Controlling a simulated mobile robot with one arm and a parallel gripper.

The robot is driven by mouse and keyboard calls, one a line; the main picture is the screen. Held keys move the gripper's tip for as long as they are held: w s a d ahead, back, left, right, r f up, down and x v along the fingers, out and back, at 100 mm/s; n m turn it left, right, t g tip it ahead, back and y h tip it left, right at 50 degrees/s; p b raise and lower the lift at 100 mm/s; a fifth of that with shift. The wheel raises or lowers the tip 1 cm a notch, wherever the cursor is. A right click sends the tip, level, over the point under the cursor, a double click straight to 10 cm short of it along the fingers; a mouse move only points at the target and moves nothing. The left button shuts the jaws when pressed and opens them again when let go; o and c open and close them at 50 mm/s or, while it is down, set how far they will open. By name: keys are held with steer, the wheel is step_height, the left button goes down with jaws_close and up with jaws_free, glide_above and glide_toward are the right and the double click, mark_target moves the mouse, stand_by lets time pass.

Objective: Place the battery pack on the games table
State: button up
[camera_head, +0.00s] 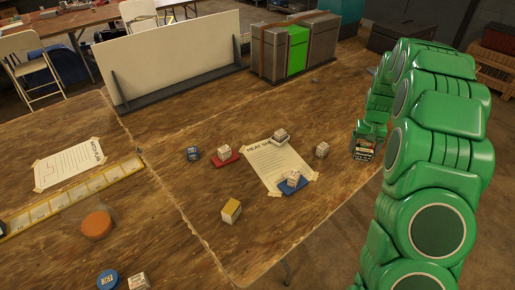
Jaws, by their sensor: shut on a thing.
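My gripper (369,134) is at the right edge of the near wooden table (150,235), at the end of my green arm. It is shut on a small dark box with pale markings (365,152), which looks like the battery pack. My fingers partly hide the box, and I cannot tell whether it touches the table. A second wooden table (70,22) with small items on it stands at the back left. No label shows which table is the games table.
Several small blocks lie around the heat sheet (272,166), including a yellow-topped one (231,210). A white panel (170,55) and metal cases (270,52) stand along the far edge. An orange disc (97,225) and a ruler strip (75,195) lie left.

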steer(key=shift+a, duration=0.1)
steer(key=s+a+n, duration=0.3)
steer(key=a+n, duration=0.1)
steer(key=a, duration=1.5)
steer(key=s+a+n, duration=0.3)
steer(key=a+n, duration=0.1)
steer(key=a, duration=1.6)
steer(key=s+a+n, duration=0.7)
steer(key=s+a, duration=1.8)
glide_above(150, 212)
step_height(150, 212, down, 9)
steer(key=shift+s+d+r, duration=0.15)
steer(key=shift+w+a+f, duration=0.2)
steer(key=shift+a+f, duration=0.05)
steer(key=shift+f, duration=1.75)
